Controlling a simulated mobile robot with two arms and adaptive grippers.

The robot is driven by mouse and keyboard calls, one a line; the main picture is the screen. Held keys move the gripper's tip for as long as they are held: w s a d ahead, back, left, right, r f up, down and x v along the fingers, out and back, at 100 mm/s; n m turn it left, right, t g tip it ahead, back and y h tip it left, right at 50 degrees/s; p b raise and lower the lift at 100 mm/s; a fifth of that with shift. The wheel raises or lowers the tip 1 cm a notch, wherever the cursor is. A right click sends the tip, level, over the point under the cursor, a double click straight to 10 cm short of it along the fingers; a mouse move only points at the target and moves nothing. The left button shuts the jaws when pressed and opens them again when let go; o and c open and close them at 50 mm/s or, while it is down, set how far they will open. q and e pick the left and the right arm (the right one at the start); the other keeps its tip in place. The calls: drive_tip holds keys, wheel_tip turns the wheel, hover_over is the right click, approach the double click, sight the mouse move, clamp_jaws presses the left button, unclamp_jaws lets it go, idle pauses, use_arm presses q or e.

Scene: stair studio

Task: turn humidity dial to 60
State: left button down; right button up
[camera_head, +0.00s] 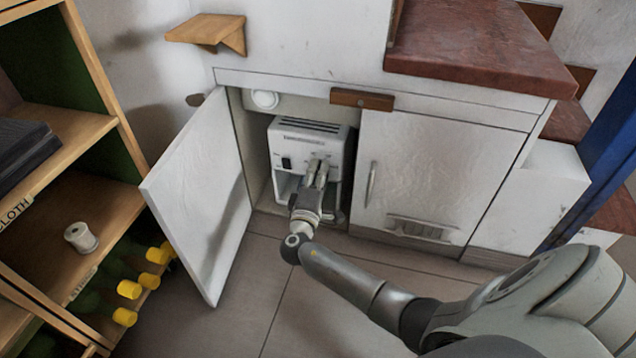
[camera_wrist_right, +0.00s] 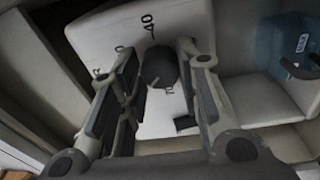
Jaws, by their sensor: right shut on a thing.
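A white dehumidifier-like unit (camera_head: 284,147) stands inside the open cabinet in the head view. Its white front panel (camera_wrist_right: 110,30) fills the middle of the right wrist view. A dark round dial (camera_wrist_right: 160,66) sits on that panel, with a printed 40 and other, partly hidden marks around it. My right gripper (camera_head: 317,166) reaches into the cabinet to the front of the unit. In the wrist view its two fingers stand on either side of the dial and are shut on it. The dial's exact setting cannot be read. My left gripper is not in view.
The open cabinet door (camera_head: 202,190) stands left of my right arm; a closed door (camera_head: 425,165) is on the right. A wooden shelf (camera_head: 85,120) with a spool (camera_head: 81,237) and yellow-capped bottles is at far left. A blue object (camera_wrist_right: 288,50) shows beside the unit.

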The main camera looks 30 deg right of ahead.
drive_tip(key=shift+f+m+b, duration=0.15)
drive_tip(key=shift+m+b, duration=0.85)
drive_tip(key=shift+m, duration=0.2)
drive_tip(key=o, duration=1)
drive_tip(key=shift+o, duration=0.2)
